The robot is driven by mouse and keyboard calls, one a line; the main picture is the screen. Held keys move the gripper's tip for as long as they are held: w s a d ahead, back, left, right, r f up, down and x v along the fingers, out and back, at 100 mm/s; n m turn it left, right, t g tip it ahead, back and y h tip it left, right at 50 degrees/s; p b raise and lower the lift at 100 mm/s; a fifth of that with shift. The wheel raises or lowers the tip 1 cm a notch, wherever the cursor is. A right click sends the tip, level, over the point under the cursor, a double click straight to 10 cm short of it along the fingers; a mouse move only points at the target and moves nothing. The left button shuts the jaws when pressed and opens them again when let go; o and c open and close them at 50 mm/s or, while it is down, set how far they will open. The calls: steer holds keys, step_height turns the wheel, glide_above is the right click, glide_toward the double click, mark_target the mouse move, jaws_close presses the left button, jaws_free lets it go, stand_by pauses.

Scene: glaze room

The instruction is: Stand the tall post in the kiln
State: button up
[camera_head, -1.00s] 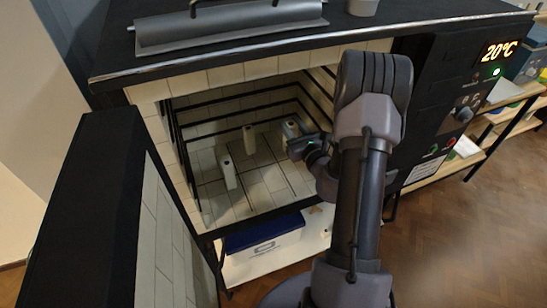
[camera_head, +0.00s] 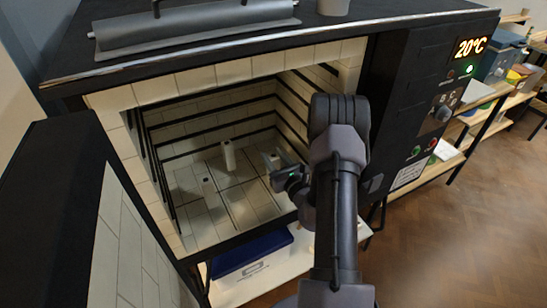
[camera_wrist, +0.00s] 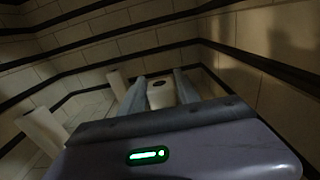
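The kiln (camera_head: 226,68) stands open, and my gripper (camera_head: 275,166) is inside its chamber on the right. The gripper is shut on a pale post, the tall post (camera_wrist: 160,97), which shows between the fingers in the wrist view with a dark hole in its face. I cannot tell if its foot touches the kiln floor (camera_head: 238,208).
The open kiln door (camera_head: 75,205) stands at the left. Dark rods line the chamber walls, close to my gripper on the right. A blue box (camera_head: 252,253) sits on a shelf below. The kiln's control panel (camera_head: 440,110) and a shelf rack are at the right.

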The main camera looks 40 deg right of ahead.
steer(key=shift+o, duration=1.1)
steer(key=shift+r, duration=0.1)
steer(key=shift+s+r+p, duration=0.1)
steer(key=shift+r+p, duration=0.1)
steer(key=shift+p, duration=0.1)
steer(key=v, duration=1.1)
steer(key=shift+s, duration=0.4)
steer(key=shift+f, duration=0.15)
